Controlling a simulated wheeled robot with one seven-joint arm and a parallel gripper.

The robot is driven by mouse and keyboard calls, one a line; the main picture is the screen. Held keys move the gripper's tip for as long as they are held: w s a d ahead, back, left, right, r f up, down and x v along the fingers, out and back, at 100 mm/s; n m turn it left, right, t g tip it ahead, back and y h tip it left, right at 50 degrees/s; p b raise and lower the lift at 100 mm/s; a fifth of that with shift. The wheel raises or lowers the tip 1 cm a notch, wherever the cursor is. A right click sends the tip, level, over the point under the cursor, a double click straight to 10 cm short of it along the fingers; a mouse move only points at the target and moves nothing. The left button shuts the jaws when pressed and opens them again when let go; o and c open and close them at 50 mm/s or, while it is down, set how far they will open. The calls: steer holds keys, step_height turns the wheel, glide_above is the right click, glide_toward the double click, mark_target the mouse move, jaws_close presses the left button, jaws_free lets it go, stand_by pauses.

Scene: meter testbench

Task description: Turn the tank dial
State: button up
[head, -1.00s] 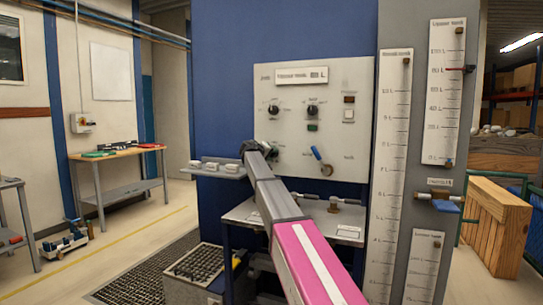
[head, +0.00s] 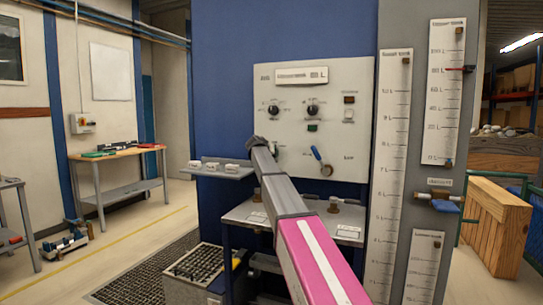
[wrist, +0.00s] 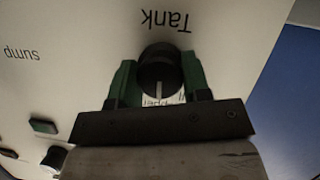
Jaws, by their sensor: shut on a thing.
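The tank dial (wrist: 160,72) is a round black knob with a white pointer line on the pale panel, in the middle of the wrist view. The word "Tank" is printed beside it, upside down in this view. My gripper (wrist: 154,82) has its two green fingers on either side of the dial and is shut on it. Another small label is partly hidden between the fingers.
A "sump" label, a green button (wrist: 43,127) and a dark-and-pale knob (wrist: 54,158) show in the wrist view. In the head view, two black dials (head: 312,110) and a blue-handled lever (head: 317,154) are on the panel. A small shelf (head: 226,172) juts out left of my arm.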

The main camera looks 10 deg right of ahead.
steer(key=shift+m, duration=0.3)
stand_by(0.4)
steer(key=o, duration=0.9)
steer(key=v, duration=1)
steer(key=shift+s+a+r, duration=0.1)
steer(key=shift+s+r, duration=0.05)
steer(key=shift+s, duration=0.25)
steer(key=shift+w, duration=0.1)
